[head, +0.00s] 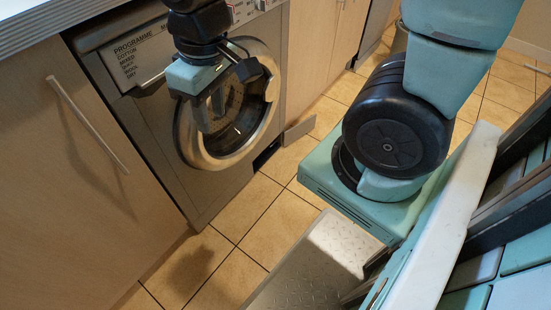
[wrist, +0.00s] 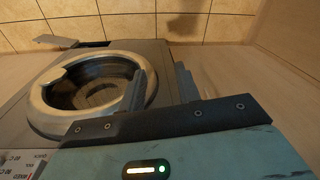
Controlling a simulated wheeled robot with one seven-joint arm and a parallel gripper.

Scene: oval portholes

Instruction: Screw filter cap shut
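The washing machine (head: 150,110) stands between wooden cabinet fronts. At its lower right corner a small dark recess (head: 267,152) shows, with a grey flap (head: 299,131) swung out beside it. The flap also shows at the upper left in the wrist view (wrist: 56,41). I cannot make out a filter cap in the recess. My gripper (head: 208,112) hangs in front of the round door, above and left of the recess. Its fingers stand apart with nothing between them, as the wrist view (wrist: 163,88) also shows.
The round glass door (head: 268,105) has a thick metal rim and sits close behind my fingers. A cabinet door with a long bar handle (head: 88,122) is at the left. Tiled floor (head: 275,222) in front of the machine is clear.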

